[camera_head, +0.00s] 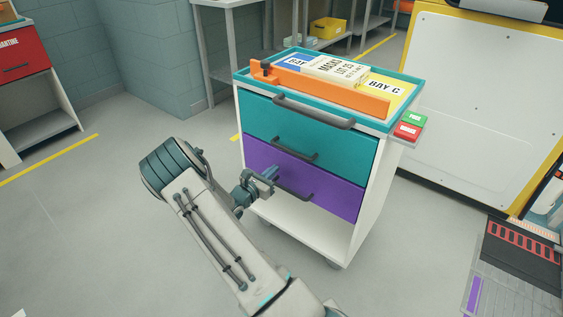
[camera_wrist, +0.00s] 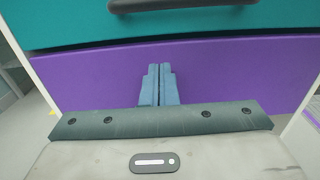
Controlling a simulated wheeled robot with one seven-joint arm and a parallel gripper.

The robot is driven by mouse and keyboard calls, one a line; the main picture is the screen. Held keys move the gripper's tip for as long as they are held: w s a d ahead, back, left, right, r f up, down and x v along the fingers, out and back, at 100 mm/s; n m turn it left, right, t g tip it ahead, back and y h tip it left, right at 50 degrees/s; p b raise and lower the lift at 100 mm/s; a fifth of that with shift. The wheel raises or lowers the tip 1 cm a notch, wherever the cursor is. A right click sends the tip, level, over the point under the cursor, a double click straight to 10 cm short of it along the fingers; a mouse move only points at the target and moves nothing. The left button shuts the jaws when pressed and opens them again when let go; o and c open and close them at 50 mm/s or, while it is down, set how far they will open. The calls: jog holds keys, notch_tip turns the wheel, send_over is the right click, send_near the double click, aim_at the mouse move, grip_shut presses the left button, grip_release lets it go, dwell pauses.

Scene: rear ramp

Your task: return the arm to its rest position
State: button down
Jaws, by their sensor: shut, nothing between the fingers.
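My gripper (camera_head: 262,184) is in front of the drawer cart, at the height of the purple drawer (camera_head: 335,192). In the wrist view my gripper (camera_wrist: 159,72) has its two blue fingers together with nothing between them, pointing at the purple drawer front (camera_wrist: 230,75). My arm reaches up from the bottom of the head view and bends toward the cart. The purple drawer's handle (camera_head: 293,190) is close to the fingers in the head view; I cannot tell whether they touch. The drawers appear shut.
A large white panel (camera_head: 475,95) stands right. Floor left of the cart is clear.

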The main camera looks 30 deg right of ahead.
jog(key=v, duration=0.7)
jog(key=s+a+r+m+g+y+p, duration=0.1)
jog(key=s+r+m+g+y+p, duration=0.3)
jog(key=s+r+m, duration=0.5)
jog(key=s+r+m+g+y+p, duration=0.2)
jog(key=s+r+m+g+p, duration=0.4)
jog(key=r, duration=0.6)
jog(key=s+a+r+m+t+y+p, duration=0.3)
jog(key=s+a+r+m+y+p, duration=0.1)
jog(key=r, duration=0.7)
jog(key=s+a+r+m+t+y+p, duration=0.2)
jog(key=s+a+r+m+y+p, duration=0.1)
jog(key=s+a+r+y+p, duration=0.3)
jog(key=s+a+r+p, duration=0.2)
jog(key=s+a+r, duration=0.1)
jog(key=a+r, duration=0.1)
jog(key=shift+s+a+r+m+t+y, duration=0.3)
jog(key=shift+r+m+t, duration=0.1)
jog(key=shift+r, duration=0.1)
